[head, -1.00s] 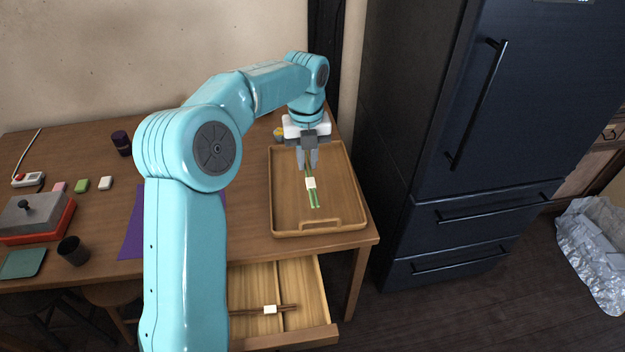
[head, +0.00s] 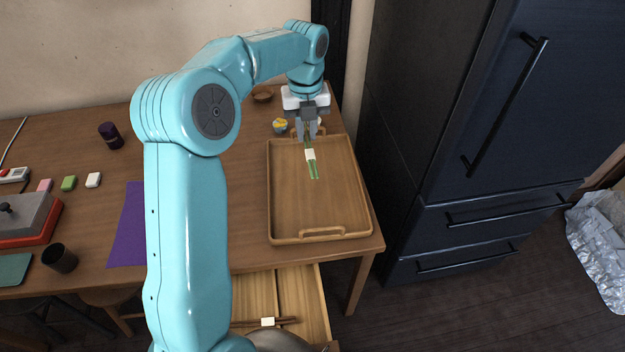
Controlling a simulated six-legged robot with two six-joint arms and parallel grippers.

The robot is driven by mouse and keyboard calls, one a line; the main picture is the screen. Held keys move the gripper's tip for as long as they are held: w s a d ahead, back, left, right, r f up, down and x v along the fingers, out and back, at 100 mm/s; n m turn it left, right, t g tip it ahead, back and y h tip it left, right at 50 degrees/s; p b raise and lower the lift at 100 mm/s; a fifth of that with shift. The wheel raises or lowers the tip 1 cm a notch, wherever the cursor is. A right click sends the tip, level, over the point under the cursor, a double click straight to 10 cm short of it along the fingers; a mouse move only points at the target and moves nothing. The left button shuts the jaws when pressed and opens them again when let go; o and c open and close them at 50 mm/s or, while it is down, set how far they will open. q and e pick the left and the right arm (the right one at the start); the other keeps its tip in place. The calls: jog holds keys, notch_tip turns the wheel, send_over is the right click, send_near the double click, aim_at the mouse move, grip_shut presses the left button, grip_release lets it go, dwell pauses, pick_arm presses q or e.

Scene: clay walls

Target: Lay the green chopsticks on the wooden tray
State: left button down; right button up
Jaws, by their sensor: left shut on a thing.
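The green chopsticks (head: 313,169) have a white band around them and point toward the near side of the tray. My left gripper (head: 307,134) is shut on their far end, at the far part of the wooden tray (head: 320,205). The chopsticks are over the tray; I cannot tell whether they touch its floor. The tray is otherwise empty, with a handle at its near edge. My right gripper is not in view.
An open drawer (head: 300,290) below the table holds brown chopsticks (head: 250,323) with a white band. A small cup with yellow (head: 280,125) and a brown bowl (head: 263,96) stand near the tray's far left. A dark fridge (head: 470,120) stands right of the table.

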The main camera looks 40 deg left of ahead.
pick_arm(q)
jog(key=b, duration=0.1)
send_over(308, 192)
notch_tip(308, 192, down, 15)
jog(key=shift+a+r, duration=0.1)
jog(key=shift+r, duration=0.05)
jog(key=shift+f, duration=0.3)
notch_tip(308, 192, down, 4)
jog(key=shift+f, duration=0.1)
jog(key=shift+w+a, duration=0.1)
jog(key=shift+b, duration=0.3)
jog(key=c, duration=1.1)
grip_release()
jog(key=shift+f, duration=0.15)
